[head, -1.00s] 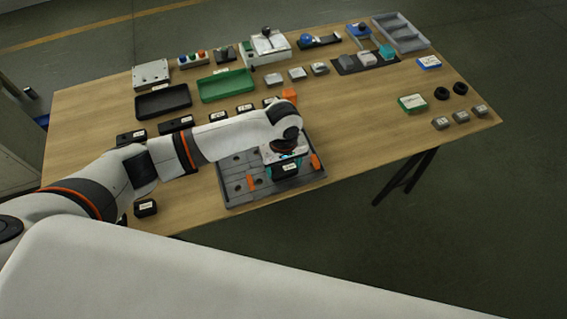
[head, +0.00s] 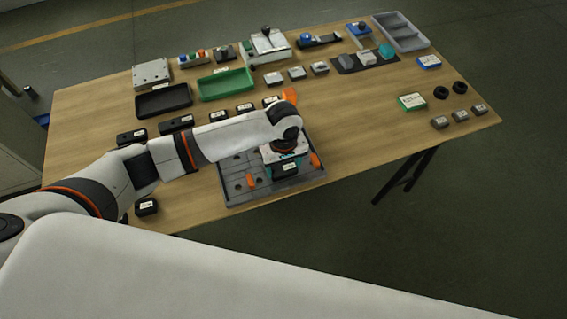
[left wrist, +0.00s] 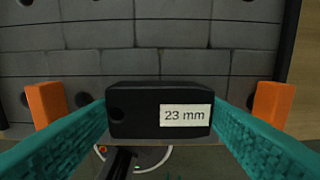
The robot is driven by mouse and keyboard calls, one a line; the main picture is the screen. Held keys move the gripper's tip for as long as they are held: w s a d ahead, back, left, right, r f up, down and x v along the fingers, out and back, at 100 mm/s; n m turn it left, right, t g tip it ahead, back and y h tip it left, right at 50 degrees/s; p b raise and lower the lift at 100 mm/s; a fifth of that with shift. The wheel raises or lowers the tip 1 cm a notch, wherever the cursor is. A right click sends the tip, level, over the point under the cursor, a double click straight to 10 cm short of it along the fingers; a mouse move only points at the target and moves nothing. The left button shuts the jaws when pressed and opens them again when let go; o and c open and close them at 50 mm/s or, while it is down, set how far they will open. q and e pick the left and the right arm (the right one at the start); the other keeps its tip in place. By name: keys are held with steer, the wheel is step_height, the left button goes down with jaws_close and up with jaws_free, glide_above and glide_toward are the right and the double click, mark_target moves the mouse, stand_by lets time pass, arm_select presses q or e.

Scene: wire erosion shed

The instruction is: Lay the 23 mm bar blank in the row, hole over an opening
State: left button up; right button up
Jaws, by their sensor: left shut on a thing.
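The 23 mm bar blank (left wrist: 160,111) is a black block with a white "23 mm" label and a hole near its left end. My left gripper (left wrist: 160,120) is shut on it, with a teal finger at each end. In the head view, the left gripper (head: 285,169) is over the grey plate (head: 240,191). The left wrist view shows the plate's grey blocks (left wrist: 110,65) in rows, with several round openings. I cannot tell whether the blank touches the plate. The blank covers whatever is under it. My right gripper is not in view.
Orange posts (left wrist: 48,104) stand left and right of the held blank. Several black labelled blanks (head: 176,123) lie behind and left of the plate. Black (head: 163,101) and green (head: 226,84) trays stand further back.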

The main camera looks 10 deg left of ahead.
arm_select(q)
steer(key=shift+f, duration=0.1)
steer(key=o, duration=1.6)
steer(key=shift+f, duration=0.1)
steer(key=shift+r+p, duration=0.55)
steer(key=shift+p, duration=0.1)
step_height(320, 180, up, 6)
steer(key=p, duration=0.7)
steer(key=shift+p, duration=0.4)
